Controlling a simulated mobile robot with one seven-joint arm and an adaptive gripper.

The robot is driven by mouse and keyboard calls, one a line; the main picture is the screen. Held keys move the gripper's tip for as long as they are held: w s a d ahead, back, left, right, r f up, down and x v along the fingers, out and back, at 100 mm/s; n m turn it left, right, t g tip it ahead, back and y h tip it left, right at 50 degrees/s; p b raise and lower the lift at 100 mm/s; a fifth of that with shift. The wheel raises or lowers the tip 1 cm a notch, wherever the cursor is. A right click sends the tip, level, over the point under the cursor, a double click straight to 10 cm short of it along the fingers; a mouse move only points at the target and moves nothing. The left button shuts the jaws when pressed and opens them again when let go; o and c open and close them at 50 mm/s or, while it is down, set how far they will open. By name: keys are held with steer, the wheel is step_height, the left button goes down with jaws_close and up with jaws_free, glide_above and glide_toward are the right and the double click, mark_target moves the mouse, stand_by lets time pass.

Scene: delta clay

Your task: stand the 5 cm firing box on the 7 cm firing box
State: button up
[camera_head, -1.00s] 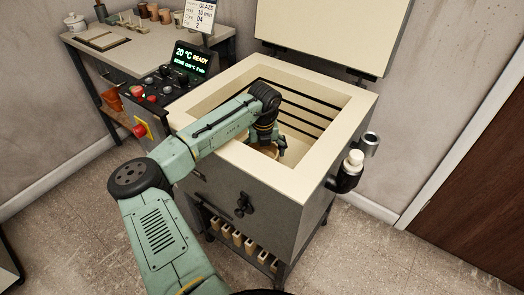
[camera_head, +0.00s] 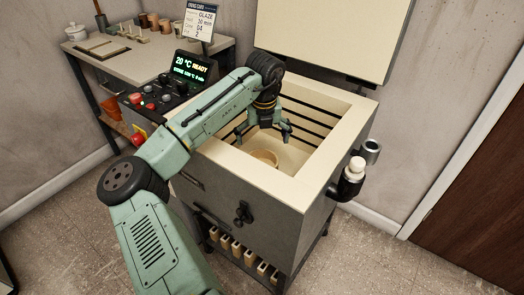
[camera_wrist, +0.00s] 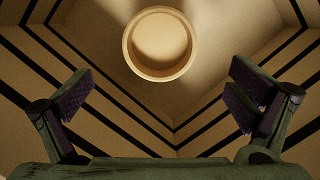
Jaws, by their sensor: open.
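A round, tan, open-topped firing box (camera_head: 265,156) stands on the floor inside the kiln. In the wrist view the firing box (camera_wrist: 165,76) shows from above, its rim ring and empty-looking inside facing me. I cannot tell its size, or whether it is one box or one standing on another; no second box shows apart from it. My gripper (camera_head: 264,133) is open and empty, above the firing box and near the kiln's mouth. In the wrist view my gripper (camera_wrist: 160,98) has its dark finger pads wide apart, with the box beyond them.
The kiln (camera_head: 345,150) has a thick cream rim around its opening, and its lid (camera_head: 325,35) stands open behind. A control panel (camera_head: 165,90) stands at its left, a worktable (camera_head: 125,55) behind that. Several pale blocks (camera_head: 237,248) sit on a shelf below.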

steer(key=shift+s+r, duration=0.15)
steer(key=shift+r, duration=0.7)
steer(key=shift+d, duration=0.1)
